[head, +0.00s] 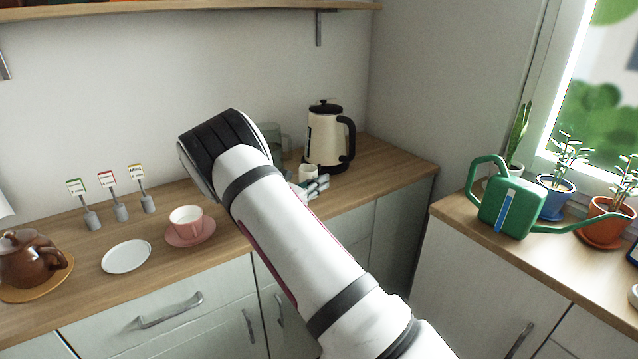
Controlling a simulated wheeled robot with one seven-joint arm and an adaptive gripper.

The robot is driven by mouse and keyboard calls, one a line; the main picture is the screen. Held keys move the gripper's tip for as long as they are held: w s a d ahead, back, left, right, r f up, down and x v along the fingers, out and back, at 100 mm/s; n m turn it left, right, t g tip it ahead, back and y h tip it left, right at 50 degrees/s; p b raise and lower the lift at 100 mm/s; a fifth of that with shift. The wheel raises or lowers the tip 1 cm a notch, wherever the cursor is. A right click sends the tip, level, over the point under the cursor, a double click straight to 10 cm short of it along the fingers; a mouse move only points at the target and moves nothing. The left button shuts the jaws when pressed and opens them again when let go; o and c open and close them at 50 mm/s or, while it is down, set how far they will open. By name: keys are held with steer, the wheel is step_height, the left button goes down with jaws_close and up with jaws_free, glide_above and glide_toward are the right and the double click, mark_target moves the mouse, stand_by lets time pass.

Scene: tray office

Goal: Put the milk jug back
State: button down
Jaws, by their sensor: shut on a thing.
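A small white jug (308,172), which looks like the milk jug, is on the back counter, just in front of the cream kettle. My gripper (318,186) is beside it, partly hidden behind my arm, with its fingers pointing right. It is shut on the small white jug. My arm hides part of the grip, and I cannot tell whether the jug touches the counter. An empty white saucer (126,257) lies on the counter to the left.
A cream kettle (325,137) and a clear glass jug (270,133) stand behind the gripper. A pink cup (186,219) on its saucer, a brown teapot (30,258) and several labelled markers are to the left. A green watering can (512,208) stands right.

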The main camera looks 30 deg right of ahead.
steer(key=c, duration=2.2)
jaws_free()
steer(key=shift+f, duration=0.15)
steer(key=o, duration=0.4)
steer(key=shift+o, duration=0.2)
